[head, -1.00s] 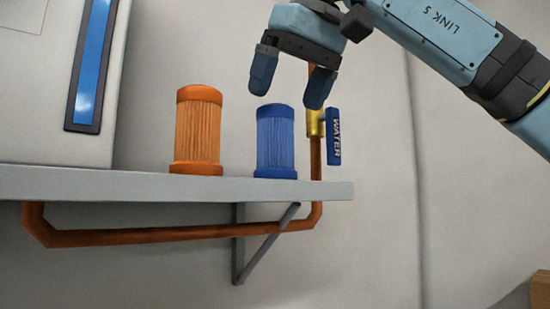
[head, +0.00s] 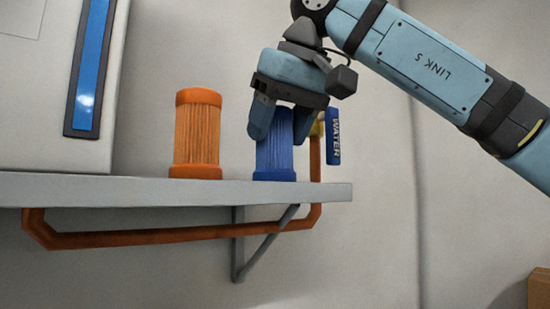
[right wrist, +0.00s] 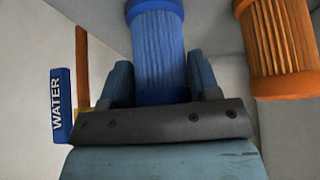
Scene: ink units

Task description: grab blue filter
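The blue filter (head: 275,160) is a ribbed upright cylinder on the shelf near its right end. My right gripper (head: 283,140) is over it from above, one finger on each side, covering its upper part in the head view. In the right wrist view the blue filter (right wrist: 160,55) stands between the two fingers (right wrist: 160,75) with little room on either side. The fingers look open around it; contact is not clear. My left gripper is not in view.
An orange filter (head: 198,135) stands left of the blue one on the grey shelf (head: 120,188). A blue WATER valve handle (head: 333,136) on an orange pipe (head: 130,236) is close on the right. A white cabinet (head: 40,100) stands at the left.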

